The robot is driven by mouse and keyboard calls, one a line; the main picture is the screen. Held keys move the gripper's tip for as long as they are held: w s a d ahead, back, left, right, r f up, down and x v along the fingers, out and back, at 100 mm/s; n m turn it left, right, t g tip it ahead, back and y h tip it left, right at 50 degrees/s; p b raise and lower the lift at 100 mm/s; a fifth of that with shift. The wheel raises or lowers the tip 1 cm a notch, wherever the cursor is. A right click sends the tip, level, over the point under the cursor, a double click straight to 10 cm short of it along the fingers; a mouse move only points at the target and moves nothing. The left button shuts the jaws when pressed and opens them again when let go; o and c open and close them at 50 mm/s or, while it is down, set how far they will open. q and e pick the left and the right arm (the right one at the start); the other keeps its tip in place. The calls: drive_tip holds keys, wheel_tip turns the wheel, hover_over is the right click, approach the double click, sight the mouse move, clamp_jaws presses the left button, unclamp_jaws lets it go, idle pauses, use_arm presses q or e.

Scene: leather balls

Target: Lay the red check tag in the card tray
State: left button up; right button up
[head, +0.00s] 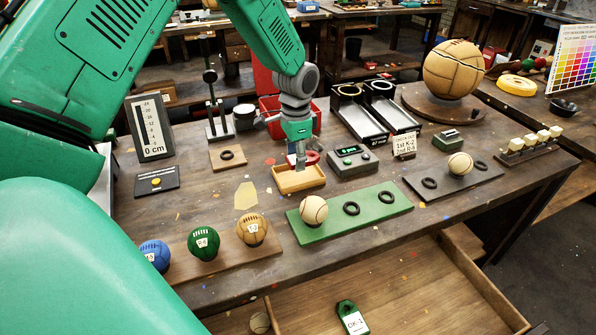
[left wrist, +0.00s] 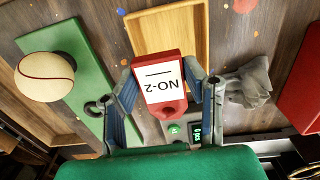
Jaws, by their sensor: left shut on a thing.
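In the head view the tag (head: 311,157) shows in part behind the fingers of my left gripper (head: 300,160). The card tray (head: 299,186) is a shallow light-wood tray on the bench, just below the gripper. In the left wrist view the tag overlaps the near end of the tray (left wrist: 203,40). The gap between tag and tray floor is hard to judge. My right gripper is not in view.
A green board (head: 383,207) with a ball lies in front. A green tag (head: 352,318) lies in the open drawer (head: 420,290).

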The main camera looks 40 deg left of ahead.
sight(293, 179)
use_arm(q)
drive_tip(key=shift+f, duration=0.65)
drive_tip(key=a+f, duration=0.2)
drive_tip(key=f, duration=0.1)
drive_tip(key=a+f, duration=0.1)
drive_tip(key=shift+f, duration=0.5)
drive_tip(key=shift+d, duration=0.2)
drive_tip(key=o, duration=0.6)
drive_tip(key=shift+d, duration=0.35)
drive_tip(key=shift+o, duration=0.3)
drive_tip(key=shift+w+d, duration=0.2)
drive_tip(key=shift+d, duration=0.2)
drive_tip(key=shift+s+a, duration=0.15)
drive_tip(key=shift+a, duration=0.45)
drive_tip(key=shift+d+r, duration=0.2)
drive_tip(key=shift+d, duration=0.2)
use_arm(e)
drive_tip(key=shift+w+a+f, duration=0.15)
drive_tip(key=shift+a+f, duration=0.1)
